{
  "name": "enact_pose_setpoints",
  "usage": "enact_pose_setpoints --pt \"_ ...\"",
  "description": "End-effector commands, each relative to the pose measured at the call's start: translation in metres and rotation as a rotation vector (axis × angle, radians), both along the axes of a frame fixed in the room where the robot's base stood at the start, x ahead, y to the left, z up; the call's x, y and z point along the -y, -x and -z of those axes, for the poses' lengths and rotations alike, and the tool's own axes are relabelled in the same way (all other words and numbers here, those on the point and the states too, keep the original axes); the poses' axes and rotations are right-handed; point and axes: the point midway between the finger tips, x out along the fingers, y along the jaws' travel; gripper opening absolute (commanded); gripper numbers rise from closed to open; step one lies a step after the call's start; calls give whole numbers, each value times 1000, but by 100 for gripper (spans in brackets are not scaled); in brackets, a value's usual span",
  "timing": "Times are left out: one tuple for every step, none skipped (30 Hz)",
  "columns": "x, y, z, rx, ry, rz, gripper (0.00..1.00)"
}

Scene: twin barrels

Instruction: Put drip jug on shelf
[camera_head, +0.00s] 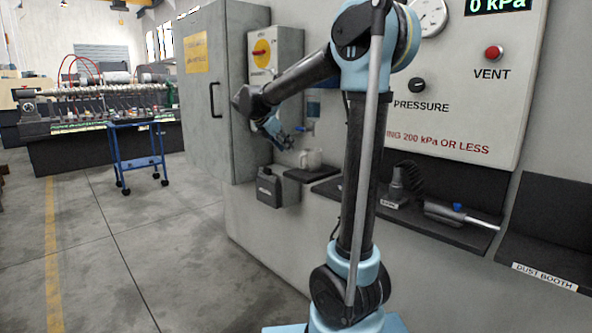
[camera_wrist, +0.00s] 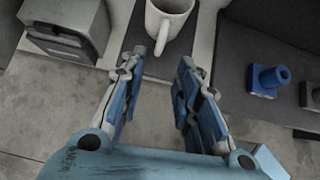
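A white jug (camera_head: 311,160) stands upright on a small dark ledge (camera_head: 322,174) on the pale cabinet front, below a dispenser with blue parts (camera_head: 311,112). The jug (camera_wrist: 167,18) shows at the top of the wrist view, with its handle toward the camera and its top cut off by the frame edge. My gripper (camera_head: 284,140) is just left of the jug in the head view. In the wrist view my gripper (camera_wrist: 165,68) is open and empty, its fingers pointing at the jug with a gap before it. I cannot tell which surface is the shelf.
A dark box (camera_head: 270,187) is fixed left of the ledge; it also shows in the wrist view (camera_wrist: 64,25). A dark tray (camera_head: 455,225) with tools lies at right, and a blue fitting (camera_wrist: 268,78) is at right of the wrist view. A blue cart (camera_head: 138,157) stands behind. The left floor is clear.

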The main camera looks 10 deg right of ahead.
Motion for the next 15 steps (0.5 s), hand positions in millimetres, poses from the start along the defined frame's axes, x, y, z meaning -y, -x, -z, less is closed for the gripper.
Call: enact_pose_setpoints --pt "0 1 -1 0 0 0 30" --pt "0 1 -1 1 0 1 30" --pt "1 2 0 1 -5 6 30" --pt "2 4 0 4 -11 13 30" --pt "5 7 1 8 -20 23 30" --pt "9 13 3 15 -38 44 30" --pt "14 18 5 25 -55 65 30" --pt "19 25 7 34 -77 91 30" --pt "26 35 11 49 -111 132 30" --pt "32 44 15 62 -140 166 30" --pt "38 53 18 75 -170 205 30" --pt "46 67 24 95 -213 260 30" --pt "51 77 28 109 -244 301 30" --pt "57 87 33 124 -276 343 30" --pt "63 101 39 143 -318 400 30"
